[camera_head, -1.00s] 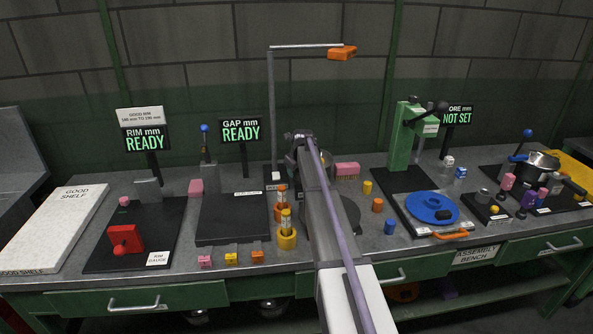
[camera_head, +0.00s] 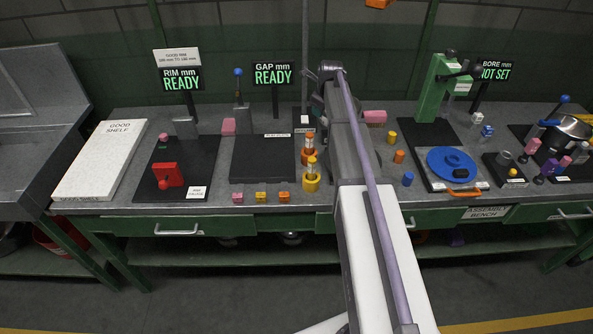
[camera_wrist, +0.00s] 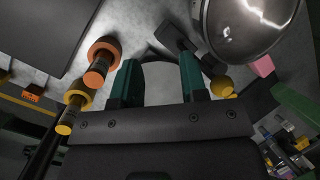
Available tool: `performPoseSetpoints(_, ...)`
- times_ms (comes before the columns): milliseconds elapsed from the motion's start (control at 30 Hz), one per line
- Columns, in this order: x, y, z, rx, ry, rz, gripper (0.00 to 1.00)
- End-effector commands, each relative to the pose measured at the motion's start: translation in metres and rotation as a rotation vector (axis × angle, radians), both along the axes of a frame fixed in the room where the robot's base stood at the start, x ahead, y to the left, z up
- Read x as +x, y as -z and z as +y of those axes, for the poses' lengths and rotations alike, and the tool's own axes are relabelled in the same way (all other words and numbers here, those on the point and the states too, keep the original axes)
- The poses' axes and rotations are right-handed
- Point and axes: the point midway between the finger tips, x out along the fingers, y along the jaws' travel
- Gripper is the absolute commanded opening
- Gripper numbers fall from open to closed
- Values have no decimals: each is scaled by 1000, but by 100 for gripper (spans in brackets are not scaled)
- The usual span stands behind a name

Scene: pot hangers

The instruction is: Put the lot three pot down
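A shiny steel pot (camera_wrist: 250,22) is at the upper right of that view, beyond and right of the fingers, touching neither. A dark bar (camera_wrist: 178,36) lies beside it. No lot number is readable on the pot. Another steel pot (camera_head: 572,129) stands at the far right of the bench.
Orange-topped (camera_wrist: 101,60) and yellow-topped (camera_wrist: 73,106) cylinders stand left of my fingers. The white good shelf (camera_head: 100,160) is clear. Left of my arm are the red rim gauge (camera_head: 168,175) and a dark plate (camera_head: 270,158). A blue disc (camera_head: 451,161) lies right. The rim and gap signs read READY.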

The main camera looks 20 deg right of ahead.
Motion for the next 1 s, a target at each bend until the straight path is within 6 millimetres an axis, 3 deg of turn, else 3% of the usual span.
performPoseSetpoints(33,-36,2,38,-54,-196,36,40)
performPoseSetpoints(100,-87,5,91,-157,-588,99,40)
performPoseSetpoints(200,-169,8,158,-291,-1213,173,40)
performPoseSetpoints(300,-245,10,205,-379,-1787,210,40)
performPoseSetpoints(433,-309,10,235,-429,-2305,207,40)
performPoseSetpoints(500,-325,10,242,-438,-2451,200,40)
performPoseSetpoints(600,-330,11,244,-440,-2524,194,41)
performPoseSetpoints(700,-328,11,244,-441,-2525,193,48)
performPoseSetpoints(933,-327,10,243,-442,-2519,193,48)
performPoseSetpoints(1000,-320,10,232,-437,-2492,197,48)
